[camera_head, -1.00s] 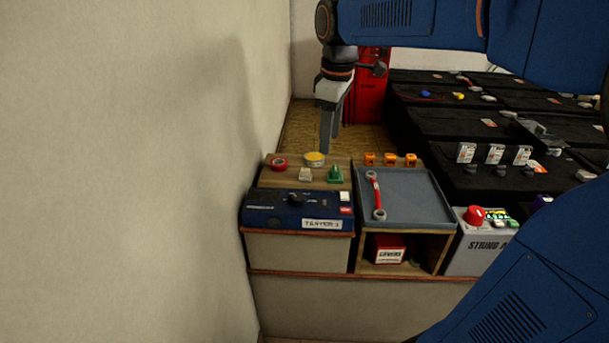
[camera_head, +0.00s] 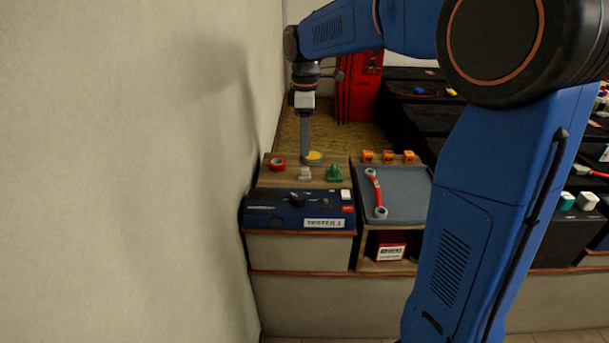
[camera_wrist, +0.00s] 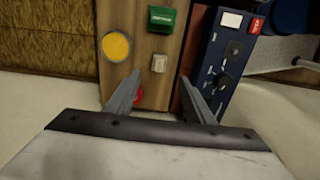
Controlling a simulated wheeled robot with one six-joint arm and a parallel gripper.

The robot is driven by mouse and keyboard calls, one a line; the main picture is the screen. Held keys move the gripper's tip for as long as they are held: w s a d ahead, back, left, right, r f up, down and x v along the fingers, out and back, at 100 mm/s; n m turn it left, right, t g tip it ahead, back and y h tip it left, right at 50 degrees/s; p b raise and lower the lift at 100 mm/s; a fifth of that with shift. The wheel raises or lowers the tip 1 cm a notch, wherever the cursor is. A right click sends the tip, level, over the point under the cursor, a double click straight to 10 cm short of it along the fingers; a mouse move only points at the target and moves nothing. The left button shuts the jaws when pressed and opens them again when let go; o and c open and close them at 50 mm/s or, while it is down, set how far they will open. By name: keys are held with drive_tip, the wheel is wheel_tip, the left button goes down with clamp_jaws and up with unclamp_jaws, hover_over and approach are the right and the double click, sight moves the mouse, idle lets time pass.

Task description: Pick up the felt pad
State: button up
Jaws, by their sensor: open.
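My gripper (camera_head: 305,160) points down over the wooden shelf (camera_head: 290,179) at the left, open and empty. In the wrist view its fingers (camera_wrist: 161,76) are spread, with a small beige block (camera_wrist: 159,63) just beyond the gap between their tips. A round yellow-topped disc (camera_wrist: 117,47) lies beyond the left finger; in the head view the disc (camera_head: 314,157) is beside the fingertips. A red ring (camera_wrist: 137,95) is partly hidden by the left finger. I cannot tell for certain which is the felt pad.
A blue tester box (camera_head: 270,207) stands in front of the shelf. A grey tray (camera_head: 405,190) with a red-handled wrench (camera_head: 375,190) and several orange pieces (camera_head: 388,156) are to the right. A wall (camera_head: 130,170) is close on the left. My arm hides much of the right.

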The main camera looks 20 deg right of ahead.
sight(305, 168)
wheel_tip(305, 168, down, 10)
drive_tip(key=shift+w+f, duration=0.1)
drive_tip(key=shift+f, duration=0.1)
idle(0.4)
drive_tip(key=c, duration=1.1)
